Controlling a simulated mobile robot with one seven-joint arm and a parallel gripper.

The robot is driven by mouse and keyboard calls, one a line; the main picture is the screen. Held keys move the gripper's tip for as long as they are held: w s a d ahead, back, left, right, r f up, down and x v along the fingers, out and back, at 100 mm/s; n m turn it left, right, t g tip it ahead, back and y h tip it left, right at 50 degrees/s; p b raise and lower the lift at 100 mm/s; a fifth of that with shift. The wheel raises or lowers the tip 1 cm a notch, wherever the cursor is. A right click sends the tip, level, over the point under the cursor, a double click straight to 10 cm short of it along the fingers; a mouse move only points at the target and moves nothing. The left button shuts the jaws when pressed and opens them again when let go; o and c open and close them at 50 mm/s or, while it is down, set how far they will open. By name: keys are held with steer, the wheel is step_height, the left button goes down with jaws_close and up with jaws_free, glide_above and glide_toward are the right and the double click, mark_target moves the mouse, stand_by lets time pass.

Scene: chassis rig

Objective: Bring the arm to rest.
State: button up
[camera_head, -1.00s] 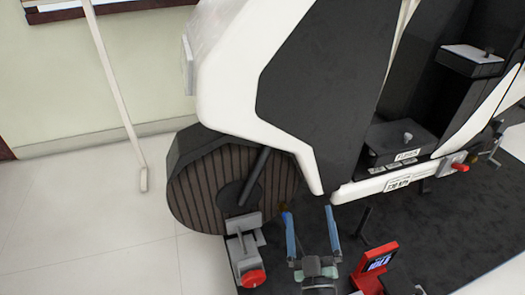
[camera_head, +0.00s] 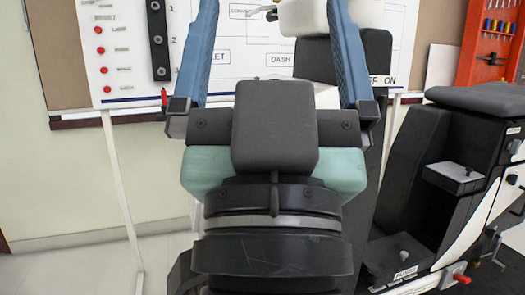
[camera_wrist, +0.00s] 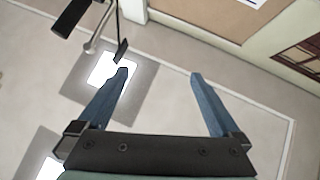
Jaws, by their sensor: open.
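My gripper (camera_head: 271,12) fills the middle of the head view, raised close to the camera, with its two blue fingers pointing up and spread wide. The fingertips are cut off by the top edge there. In the wrist view the same gripper (camera_wrist: 160,73) is open, with nothing between its fingers. My wrist hides part of the rig and the board behind it.
A white board (camera_head: 228,62) with labels and red knobs hangs on the wall behind. The black and white chassis rig (camera_head: 408,215) stands at right. An orange tool panel (camera_head: 487,50) is at far right. The wrist view shows bright square panels (camera_wrist: 110,69).

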step_height(320, 180, up, 39)
steer(key=s+y+p, duration=0.1)
steer(key=p, duration=3.7)
steer(key=shift+s+a, duration=0.2)
steer(key=shift+a, duration=0.2)
steer(key=shift+r, duration=0.1)
